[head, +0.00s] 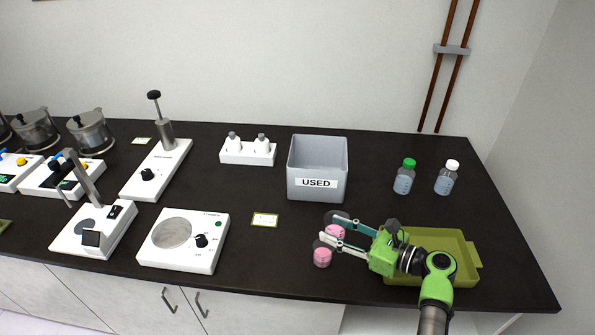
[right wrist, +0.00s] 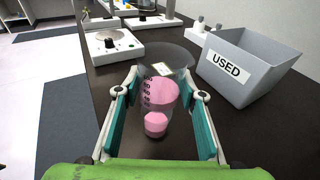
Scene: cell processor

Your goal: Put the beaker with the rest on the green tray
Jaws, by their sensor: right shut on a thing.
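My right gripper (head: 333,228) reaches in from the right, its fingers pointing left. It is shut on a clear beaker with pink liquid (right wrist: 163,92), which also shows at the fingertips in the head view (head: 336,231). A second pink patch in clear glass (head: 322,257) shows just in front of the near finger. In the right wrist view a smaller pink patch (right wrist: 156,124) shows below the larger one; I cannot tell if it is a separate vessel. The green tray (head: 462,256) lies at the right front, partly hidden under my right arm. My left gripper is out of view.
The grey USED bin (head: 318,163) stands behind the gripper. Two capped bottles, green (head: 404,178) and white (head: 447,179), stand behind the tray. A small label card (head: 265,220) and a white hotplate device (head: 185,260) are left. Bare bench lies between bin and tray.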

